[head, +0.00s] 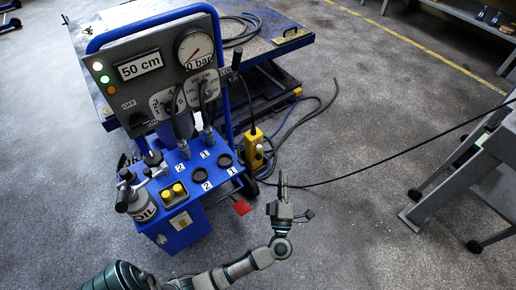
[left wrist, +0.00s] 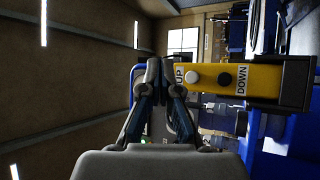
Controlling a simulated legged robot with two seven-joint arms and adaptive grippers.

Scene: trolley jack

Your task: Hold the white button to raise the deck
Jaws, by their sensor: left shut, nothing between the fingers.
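The yellow control pendant (head: 254,147) hangs from a cable beside the blue lift machine. In the left wrist view the pendant (left wrist: 212,80) lies sideways, with a white button (left wrist: 194,77) by the UP label and a dark button (left wrist: 224,79) by the DOWN label. My left gripper (head: 284,180) is shut and empty, to the right of and below the pendant in the head view. In the left wrist view its fingertips (left wrist: 162,72) are just left of the pendant's UP end; contact cannot be told. The deck (head: 205,42) is behind the control panel. My right gripper is not in view.
The control panel (head: 150,70) reads 50 cm and its gauge 0 bar. A grey bench (head: 470,165) stands at right.

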